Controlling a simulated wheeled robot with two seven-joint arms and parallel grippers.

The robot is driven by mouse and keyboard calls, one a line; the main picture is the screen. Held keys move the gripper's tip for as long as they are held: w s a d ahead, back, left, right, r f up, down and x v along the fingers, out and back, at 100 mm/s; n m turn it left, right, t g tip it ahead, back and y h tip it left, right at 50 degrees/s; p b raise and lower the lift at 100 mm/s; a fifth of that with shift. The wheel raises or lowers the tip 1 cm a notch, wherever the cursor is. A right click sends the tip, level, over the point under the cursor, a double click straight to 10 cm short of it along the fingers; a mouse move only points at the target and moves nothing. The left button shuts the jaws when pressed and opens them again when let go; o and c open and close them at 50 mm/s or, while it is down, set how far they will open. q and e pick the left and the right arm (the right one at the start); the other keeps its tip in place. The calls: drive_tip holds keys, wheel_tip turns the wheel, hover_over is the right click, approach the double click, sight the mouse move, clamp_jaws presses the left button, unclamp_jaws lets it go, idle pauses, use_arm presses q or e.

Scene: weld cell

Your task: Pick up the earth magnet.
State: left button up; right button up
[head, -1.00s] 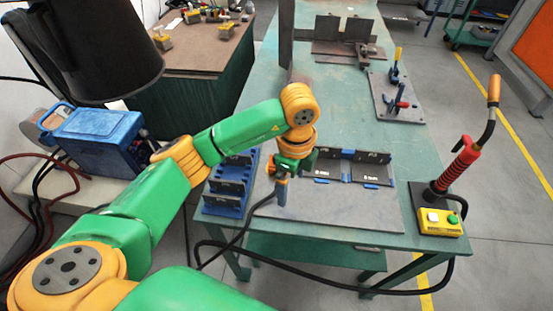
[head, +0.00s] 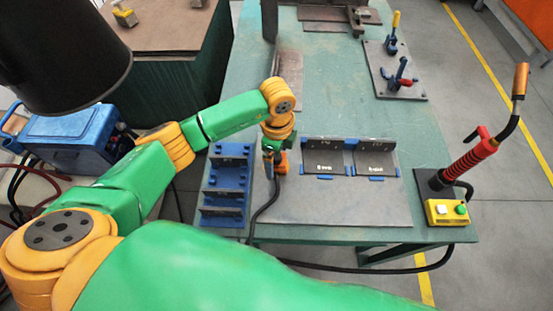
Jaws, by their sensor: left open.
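My left gripper (head: 268,149) hangs pointing down over the left back corner of the grey steel plate on the green bench. It is open. A small orange piece (head: 281,163) with a black cable running from it shows right at the fingertips, and it looks like the earth magnet. The gripper partly hides it, and I cannot tell whether it sits between the fingers or just beside them. The black cable (head: 263,208) runs down across the plate to the bench's front edge. My right gripper is not in view.
A blue rack (head: 220,213) with dark plates stands left of the gripper. Two angled dark workpieces (head: 324,161) with blue stops lie to the right. A red-handled torch in its stand (head: 468,165) and a yellow button box (head: 447,212) are at the right edge. Toggle clamps (head: 401,80) stand farther back.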

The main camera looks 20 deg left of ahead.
use_arm(q)
drive_tip(key=shift+w+a+f, duration=0.15)
drive_tip(key=shift+w+f, duration=0.05)
drive_tip(key=shift+f, duration=0.1)
drive_tip(key=shift+r, duration=0.1)
clamp_jaws()
drive_tip(key=shift+r, duration=0.1)
